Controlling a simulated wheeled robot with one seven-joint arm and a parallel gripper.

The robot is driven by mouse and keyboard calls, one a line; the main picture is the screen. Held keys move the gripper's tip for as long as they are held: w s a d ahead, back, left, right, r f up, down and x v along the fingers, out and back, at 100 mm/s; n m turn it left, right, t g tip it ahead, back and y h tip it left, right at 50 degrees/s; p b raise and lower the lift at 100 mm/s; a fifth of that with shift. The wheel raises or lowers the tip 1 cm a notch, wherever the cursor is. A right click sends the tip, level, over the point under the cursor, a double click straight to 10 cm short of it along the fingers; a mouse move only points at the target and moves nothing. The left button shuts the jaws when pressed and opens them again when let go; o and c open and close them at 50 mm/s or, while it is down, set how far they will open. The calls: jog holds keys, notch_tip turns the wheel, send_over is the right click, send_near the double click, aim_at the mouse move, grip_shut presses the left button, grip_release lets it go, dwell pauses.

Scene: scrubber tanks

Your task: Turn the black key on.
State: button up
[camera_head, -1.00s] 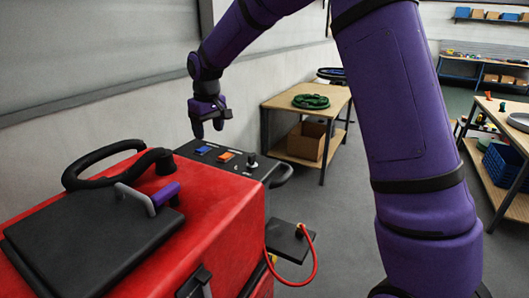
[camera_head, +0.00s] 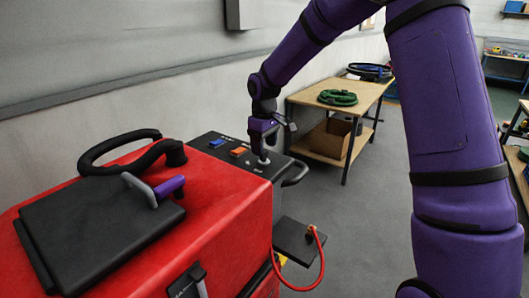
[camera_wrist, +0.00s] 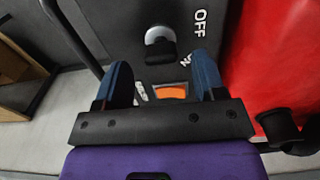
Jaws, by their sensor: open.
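The black key (camera_wrist: 160,49) sits in a round silver switch on the dark control panel (camera_head: 228,152) of the red machine. In the wrist view it lies just beyond and between my fingertips, apart from both. "OFF" and part of another label are printed to its right. My gripper (camera_wrist: 164,80) is open, with two blue-grey fingers pointing at the panel. In the head view my gripper (camera_head: 264,150) is above the switch end of the panel. There the key is mostly hidden by the gripper, with only part of the silver switch showing below it.
An orange switch (camera_head: 239,151) and a blue switch (camera_head: 217,143) are on the panel beside the key. A black handle (camera_head: 296,172) sticks out at the panel's end. A red cable (camera_head: 318,262) loops below. A wooden table (camera_head: 336,112) stands behind.

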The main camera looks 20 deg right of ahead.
jog(key=shift+f, duration=1.45)
jog(key=c, duration=0.9)
jog(key=m, duration=0.5)
jog(key=shift+m, duration=0.4)
jog(key=m, duration=0.6)
